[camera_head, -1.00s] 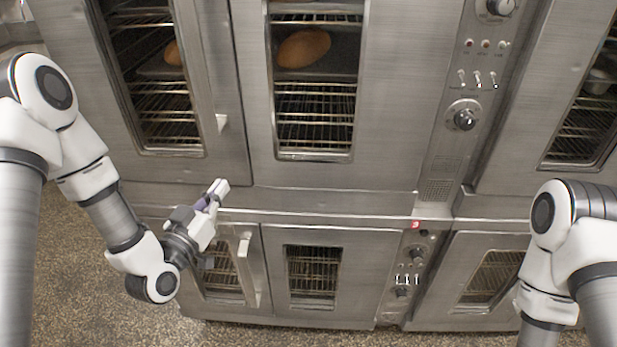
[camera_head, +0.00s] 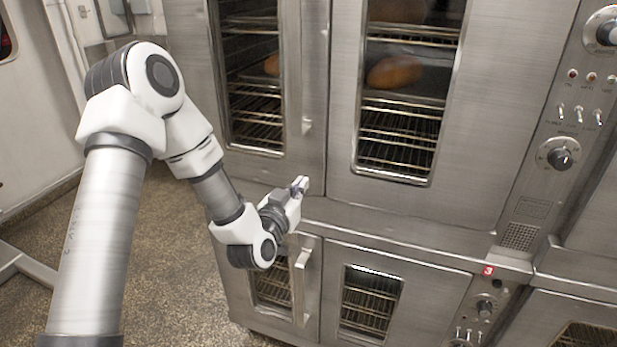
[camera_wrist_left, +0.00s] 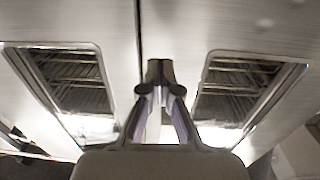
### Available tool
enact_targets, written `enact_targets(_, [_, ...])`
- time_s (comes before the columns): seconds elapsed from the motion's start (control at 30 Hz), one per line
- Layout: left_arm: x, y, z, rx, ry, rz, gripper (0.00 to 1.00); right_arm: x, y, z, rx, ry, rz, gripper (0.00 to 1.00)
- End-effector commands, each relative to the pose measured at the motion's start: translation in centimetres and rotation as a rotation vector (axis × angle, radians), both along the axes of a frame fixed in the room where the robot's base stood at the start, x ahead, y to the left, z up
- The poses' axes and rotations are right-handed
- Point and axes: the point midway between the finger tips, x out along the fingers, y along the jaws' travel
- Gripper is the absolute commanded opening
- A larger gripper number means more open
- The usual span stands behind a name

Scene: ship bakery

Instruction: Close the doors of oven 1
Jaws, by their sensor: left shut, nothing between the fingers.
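The upper oven has a left door (camera_head: 307,80) and a right door (camera_head: 343,100), each with a window. Both look flush with the front, with a thin seam between them. No number 1 label is readable, so I cannot tell by marking which oven is oven 1. My left gripper (camera_head: 299,187) is shut and empty, just below the left door's lower right corner; contact is unclear. In the left wrist view the shut fingers (camera_wrist_left: 160,72) point at two windowed doors, left (camera_wrist_left: 100,25) and right (camera_wrist_left: 215,30), with a dark seam between. My right gripper is out of view.
Bread (camera_head: 394,72) sits on racks behind the upper right window. Control knobs (camera_head: 559,157) are at right. Speckled floor (camera_head: 140,235) is open at left.

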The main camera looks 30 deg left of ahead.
Motion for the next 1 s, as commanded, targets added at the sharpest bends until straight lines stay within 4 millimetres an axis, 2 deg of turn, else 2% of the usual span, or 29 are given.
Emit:
enact_targets(0.1, [2.4, 0.4, 0.4, 0.003, 0.000, -0.001, 0.00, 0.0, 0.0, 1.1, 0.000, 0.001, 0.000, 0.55])
enact_targets(0.23, [4.1, 0.8, 0.2, 0.002, -0.001, -0.001, 0.00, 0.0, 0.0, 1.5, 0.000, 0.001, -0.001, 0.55])
enact_targets(0.37, [4.8, 0.9, 0.1, 0.000, -0.001, -0.001, 0.00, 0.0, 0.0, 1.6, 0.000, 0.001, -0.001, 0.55])
enact_targets(0.67, [4.9, 0.9, 0.0, 0.000, -0.001, -0.001, 0.00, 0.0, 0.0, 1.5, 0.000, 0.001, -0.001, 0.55])
enact_targets(0.9, [7.4, 1.1, -0.2, 0.002, -0.003, -0.001, 0.00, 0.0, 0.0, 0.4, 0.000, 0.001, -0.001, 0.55])
enact_targets(1.0, [7.5, 1.1, 0.0, 0.000, -0.002, -0.002, 0.00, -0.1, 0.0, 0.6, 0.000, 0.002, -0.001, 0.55])
